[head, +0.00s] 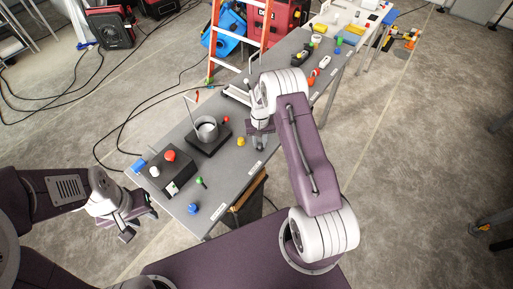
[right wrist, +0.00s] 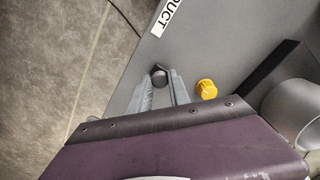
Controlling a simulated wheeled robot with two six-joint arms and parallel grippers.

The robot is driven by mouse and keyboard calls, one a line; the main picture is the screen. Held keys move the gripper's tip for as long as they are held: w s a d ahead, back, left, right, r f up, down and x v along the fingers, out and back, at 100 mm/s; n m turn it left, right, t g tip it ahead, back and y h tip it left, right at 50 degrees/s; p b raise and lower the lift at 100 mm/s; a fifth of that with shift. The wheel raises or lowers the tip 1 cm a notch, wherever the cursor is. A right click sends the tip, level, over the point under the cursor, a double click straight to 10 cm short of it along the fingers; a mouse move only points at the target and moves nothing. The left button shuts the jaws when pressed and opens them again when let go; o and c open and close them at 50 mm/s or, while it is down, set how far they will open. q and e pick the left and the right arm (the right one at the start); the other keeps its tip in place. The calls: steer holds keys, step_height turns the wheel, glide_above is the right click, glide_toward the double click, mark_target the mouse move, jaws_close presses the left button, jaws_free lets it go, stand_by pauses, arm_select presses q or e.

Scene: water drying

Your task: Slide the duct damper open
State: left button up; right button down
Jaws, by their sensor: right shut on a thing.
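The duct is a grey open-topped cylinder (head: 207,130) standing on a dark base (head: 211,143) on the grey table. It shows partly at the right edge of the right wrist view (right wrist: 297,112). A small dark knob (right wrist: 159,75) sits by the "DUCT" label (right wrist: 170,18). My right gripper (right wrist: 159,80) is shut on this dark knob between its fingertips. In the head view my right gripper (head: 259,145) is low over the table, right of the duct, and hides the knob. My left gripper (head: 137,225) hangs off the table's near left corner, apart from everything; its finger gap is unclear.
A yellow knob (right wrist: 207,89) stands close to my right gripper. A dark box with a red button (head: 170,156) and a blue knob (head: 193,208) are at the table's left end. An orange ladder (head: 218,40) stands behind the table. Open floor lies right.

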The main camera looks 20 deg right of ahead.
mark_target(260, 143)
steer(key=shift+w+d, duration=0.25)
steer(key=shift+d, duration=0.15)
steer(key=shift+s+a+r, duration=0.1)
steer(key=shift+a, duration=0.2)
steer(key=c, duration=1.3)
jaws_free()
steer(key=shift+c, duration=0.2)
arm_select(q)
steer(key=shift+d+f, duration=0.1)
arm_select(e)
steer(key=shift+o, duration=0.7)
steer(key=shift+d, duration=0.1)
arm_select(q)
steer(key=shift+f+b, duration=0.95)
arm_select(e)
step_height(260, 143, up, 9)
